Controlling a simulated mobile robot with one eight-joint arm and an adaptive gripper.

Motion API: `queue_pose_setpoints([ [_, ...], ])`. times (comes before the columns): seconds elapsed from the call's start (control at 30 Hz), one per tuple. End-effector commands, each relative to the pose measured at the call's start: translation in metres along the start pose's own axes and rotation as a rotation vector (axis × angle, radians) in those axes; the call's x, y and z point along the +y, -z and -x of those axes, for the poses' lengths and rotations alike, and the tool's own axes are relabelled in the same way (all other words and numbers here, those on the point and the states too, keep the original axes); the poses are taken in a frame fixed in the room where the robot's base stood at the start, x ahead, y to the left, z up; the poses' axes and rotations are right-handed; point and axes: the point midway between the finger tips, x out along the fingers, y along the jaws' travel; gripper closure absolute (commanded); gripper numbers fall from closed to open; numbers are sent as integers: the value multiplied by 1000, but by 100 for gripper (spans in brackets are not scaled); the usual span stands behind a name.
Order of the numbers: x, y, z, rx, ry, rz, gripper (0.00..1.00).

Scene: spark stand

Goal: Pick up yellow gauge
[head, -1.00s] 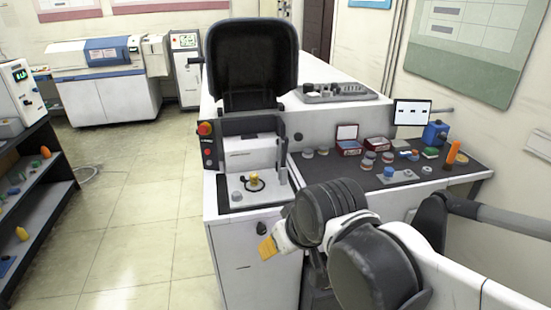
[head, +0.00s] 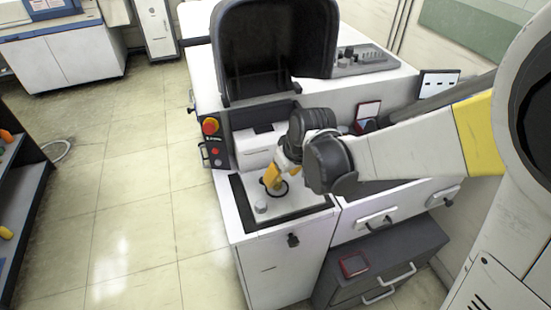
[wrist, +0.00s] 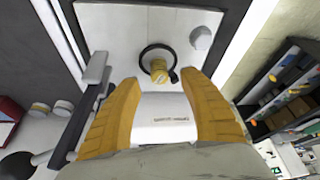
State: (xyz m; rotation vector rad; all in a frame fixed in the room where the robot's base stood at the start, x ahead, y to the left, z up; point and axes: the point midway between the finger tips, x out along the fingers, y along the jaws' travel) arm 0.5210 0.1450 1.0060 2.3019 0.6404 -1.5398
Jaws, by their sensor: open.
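The yellow gauge (wrist: 159,71) is a small yellow cylinder standing on a light plate (wrist: 110,25) in the wrist view. A black ring (wrist: 146,52) lies around it. My gripper (wrist: 160,79) is open, with one yellow finger on each side of the picture and the gauge between and just beyond the tips. No contact shows. In the head view my gripper (head: 273,176) points down over the machine's recessed plate (head: 295,200) and hides most of the gauge.
A grey knob (head: 261,207) stands on the plate close to the gauge. The machine's raised black hood (head: 270,50) is behind my gripper. A red emergency button (head: 210,126) is on the left panel. A grey lever (wrist: 95,75) is left in the wrist view. Open floor lies left.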

Motion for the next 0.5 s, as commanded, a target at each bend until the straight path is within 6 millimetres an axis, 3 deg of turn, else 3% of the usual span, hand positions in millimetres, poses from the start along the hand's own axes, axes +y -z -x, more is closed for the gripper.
queue_pose_setpoints([
  [0.33, 2, 0, -46, 0, 0, 0, 50],
  [0.5, 1, 1, -52, 1, 0, -1, 50],
])
